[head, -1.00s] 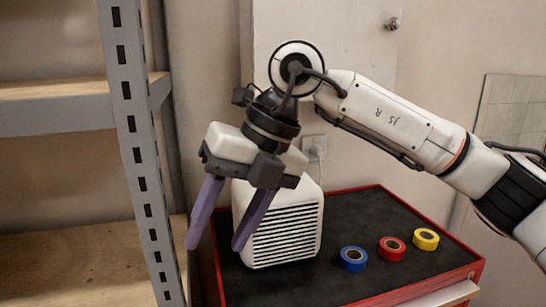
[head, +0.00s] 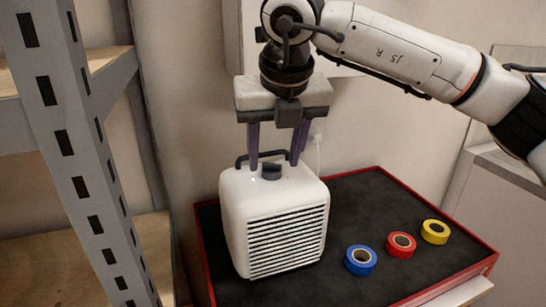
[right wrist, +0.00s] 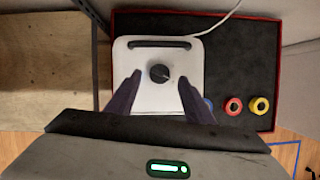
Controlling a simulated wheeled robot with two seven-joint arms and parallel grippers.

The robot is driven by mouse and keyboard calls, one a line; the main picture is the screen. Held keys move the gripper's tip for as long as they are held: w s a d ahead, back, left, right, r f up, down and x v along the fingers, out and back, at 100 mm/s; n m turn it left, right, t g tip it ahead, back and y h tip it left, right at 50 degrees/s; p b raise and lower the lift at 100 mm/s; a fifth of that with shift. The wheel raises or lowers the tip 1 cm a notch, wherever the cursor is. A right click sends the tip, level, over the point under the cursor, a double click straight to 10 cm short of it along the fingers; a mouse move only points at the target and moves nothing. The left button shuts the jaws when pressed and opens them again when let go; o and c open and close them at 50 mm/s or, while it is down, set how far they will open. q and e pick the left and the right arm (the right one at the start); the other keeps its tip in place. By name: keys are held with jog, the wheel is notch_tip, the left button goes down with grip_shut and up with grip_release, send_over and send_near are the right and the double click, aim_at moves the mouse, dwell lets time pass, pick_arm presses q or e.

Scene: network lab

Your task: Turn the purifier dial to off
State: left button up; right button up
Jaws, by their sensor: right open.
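The white purifier (head: 272,220) stands on the black-topped cart, its louvred front facing me. Its dark dial (head: 272,171) sits on the top face, in front of a dark carry handle (head: 243,158). My right gripper (head: 273,163) points down above the purifier, with its purple fingers apart and the dial between them in the picture. In the right wrist view the dial (right wrist: 160,73) lies ahead of the open fingers (right wrist: 159,88), roughly midway between them. I see no contact with the dial. A light mark shows on the dial, but its setting is unreadable. My left gripper is out of view.
Blue (head: 361,260), red (head: 401,245) and yellow (head: 435,231) tape rolls lie on the cart (head: 370,205), right of the purifier. A grey shelf post (head: 85,150) stands close on the left. A white cord runs behind the purifier.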

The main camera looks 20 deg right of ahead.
aim_at(272, 170)
jog(key=shift+x, duration=0.95)
jog(key=c, duration=1)
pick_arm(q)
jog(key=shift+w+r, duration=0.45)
pick_arm(e)
jog(key=shift+c, duration=0.2)
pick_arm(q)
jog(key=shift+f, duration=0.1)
